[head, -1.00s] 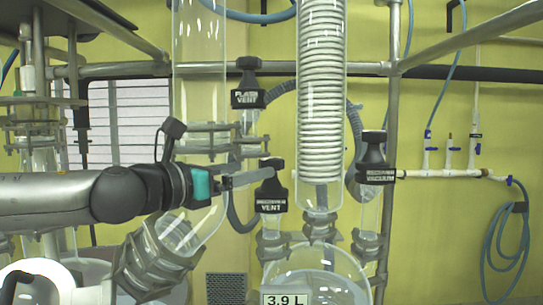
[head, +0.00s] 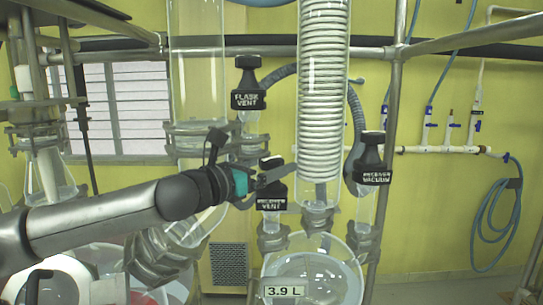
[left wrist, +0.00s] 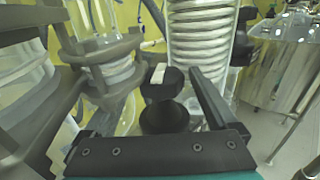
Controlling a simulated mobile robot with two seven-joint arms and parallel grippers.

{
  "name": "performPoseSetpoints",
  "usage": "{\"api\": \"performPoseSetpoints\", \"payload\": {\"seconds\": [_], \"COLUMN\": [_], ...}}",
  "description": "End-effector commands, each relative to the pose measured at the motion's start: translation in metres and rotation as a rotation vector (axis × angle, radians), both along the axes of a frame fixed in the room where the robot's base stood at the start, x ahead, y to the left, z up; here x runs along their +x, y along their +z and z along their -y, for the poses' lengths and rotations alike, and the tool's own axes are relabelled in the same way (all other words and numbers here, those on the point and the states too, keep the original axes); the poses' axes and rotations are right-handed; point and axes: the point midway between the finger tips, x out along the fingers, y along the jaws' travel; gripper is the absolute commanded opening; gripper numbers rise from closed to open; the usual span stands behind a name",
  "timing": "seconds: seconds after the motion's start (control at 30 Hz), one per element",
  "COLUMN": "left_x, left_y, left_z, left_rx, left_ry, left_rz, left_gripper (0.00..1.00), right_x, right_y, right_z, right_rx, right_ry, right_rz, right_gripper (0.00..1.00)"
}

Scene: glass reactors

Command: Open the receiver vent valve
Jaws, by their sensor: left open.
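The receiver vent valve, a black handle with a white-lettered label (head: 271,204), stands upright on a glass neck above the round receiver flask (head: 325,275). My left gripper (head: 274,178) is open and reaches in from the left at the valve's upper part, hiding some of it. In the left wrist view the valve's black knob (left wrist: 165,83), with a white mark on top, shows ahead between the spread fingers (left wrist: 150,95). I cannot tell whether a finger touches it. My right gripper is not in view.
The flask vent valve (head: 248,95) is above and behind. The receiver vacuum valve (head: 371,170) stands to the right, past the coiled glass condenser (head: 322,90). A glass column (head: 198,75) and metal clamps (head: 160,255) are close to my left arm.

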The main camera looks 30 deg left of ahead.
Motion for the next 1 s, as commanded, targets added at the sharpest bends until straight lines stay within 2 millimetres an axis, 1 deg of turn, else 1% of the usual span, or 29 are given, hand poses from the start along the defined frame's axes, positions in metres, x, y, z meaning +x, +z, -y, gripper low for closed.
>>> {"api": "performPoseSetpoints", "payload": {"seconds": [0.1, 0.4, 0.43, 1.0], "left_x": [0.0032, 0.0041, 0.004, 0.0039], "left_y": [0.0006, -0.0006, -0.0006, -0.0004], "left_z": [0.0013, 0.0015, 0.0015, 0.0016], "left_rx": [-0.001, 0.001, 0.001, 0.001], "left_ry": [-0.001, -0.001, -0.001, -0.001], "left_rz": [0.0, -0.001, -0.001, -0.001], "left_gripper": [0.92, 0.92, 0.91, 0.27], "right_x": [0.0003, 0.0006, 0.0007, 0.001], "right_y": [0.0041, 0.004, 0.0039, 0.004], "right_z": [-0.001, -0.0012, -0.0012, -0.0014], "right_rx": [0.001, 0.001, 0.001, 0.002], "right_ry": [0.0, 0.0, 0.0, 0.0], "right_rz": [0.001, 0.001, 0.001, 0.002], "right_gripper": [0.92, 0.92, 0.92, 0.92]}}
